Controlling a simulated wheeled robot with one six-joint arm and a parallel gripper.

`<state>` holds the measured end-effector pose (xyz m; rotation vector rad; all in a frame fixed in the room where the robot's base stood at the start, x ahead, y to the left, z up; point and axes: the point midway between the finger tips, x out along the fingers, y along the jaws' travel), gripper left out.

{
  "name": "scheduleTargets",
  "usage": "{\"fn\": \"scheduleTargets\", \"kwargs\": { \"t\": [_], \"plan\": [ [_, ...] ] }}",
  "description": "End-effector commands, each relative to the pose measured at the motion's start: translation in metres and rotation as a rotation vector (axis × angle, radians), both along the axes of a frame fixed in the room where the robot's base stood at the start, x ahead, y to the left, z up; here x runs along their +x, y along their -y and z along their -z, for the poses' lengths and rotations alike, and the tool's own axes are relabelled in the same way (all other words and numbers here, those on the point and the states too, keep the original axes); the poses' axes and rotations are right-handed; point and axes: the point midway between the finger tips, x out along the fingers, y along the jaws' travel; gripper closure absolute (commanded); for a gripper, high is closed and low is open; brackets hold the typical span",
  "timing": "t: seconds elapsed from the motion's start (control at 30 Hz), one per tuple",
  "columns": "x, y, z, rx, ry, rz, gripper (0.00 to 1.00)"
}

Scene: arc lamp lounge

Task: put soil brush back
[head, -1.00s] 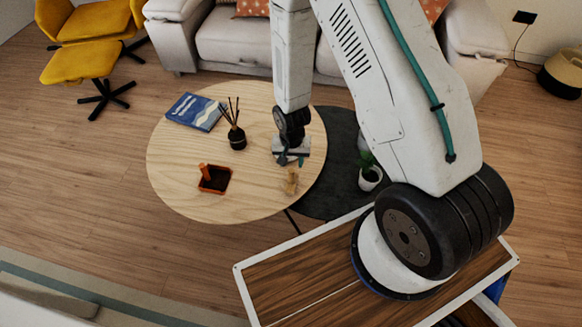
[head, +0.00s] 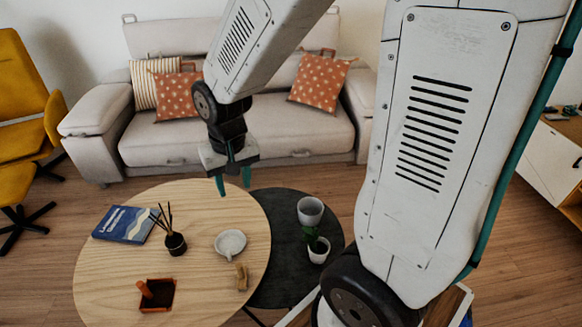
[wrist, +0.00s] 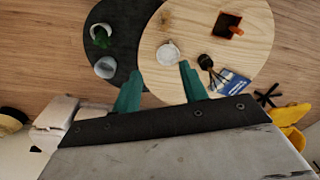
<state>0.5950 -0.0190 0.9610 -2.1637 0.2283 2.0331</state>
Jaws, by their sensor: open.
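A small tan object (head: 241,277), which looks like the soil brush, is at the right part of the round wooden table (head: 205,205). It also shows, small, in the wrist view (wrist: 165,19). An orange square tray (head: 170,303) with dark contents stands to its left, an orange handle (head: 145,289) sticking up from it. A white dish (head: 230,243) is just behind the tan object. My gripper (head: 234,187) is open and empty, raised above the far side of the table. Its teal fingers point down, also in the wrist view (wrist: 158,78).
A blue book (head: 125,224) and a dark reed diffuser (head: 175,243) stand on the wooden table. A lower dark table (head: 276,285) holds an empty grey pot (head: 310,211) and a white potted plant (head: 318,253). A sofa (head: 270,137) is behind.

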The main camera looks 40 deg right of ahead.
Motion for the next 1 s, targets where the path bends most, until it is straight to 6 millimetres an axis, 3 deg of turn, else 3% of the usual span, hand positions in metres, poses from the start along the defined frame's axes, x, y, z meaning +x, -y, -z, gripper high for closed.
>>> {"fn": "scheduleTargets", "kwargs": {
  "t": [0.03,0.2,0.4,0.63,1.0],
  "plan": [
    [-0.013,0.002,-0.022,-0.001,0.017,-0.018,0.57],
    [-0.062,0.007,-0.076,-0.008,0.032,-0.087,0.57],
    [-0.125,0.011,-0.119,-0.017,0.048,-0.162,0.57],
    [-0.169,0.012,-0.137,-0.023,0.052,-0.214,0.57],
    [-0.175,0.012,-0.138,-0.023,0.051,-0.222,0.57]
  ]
}}
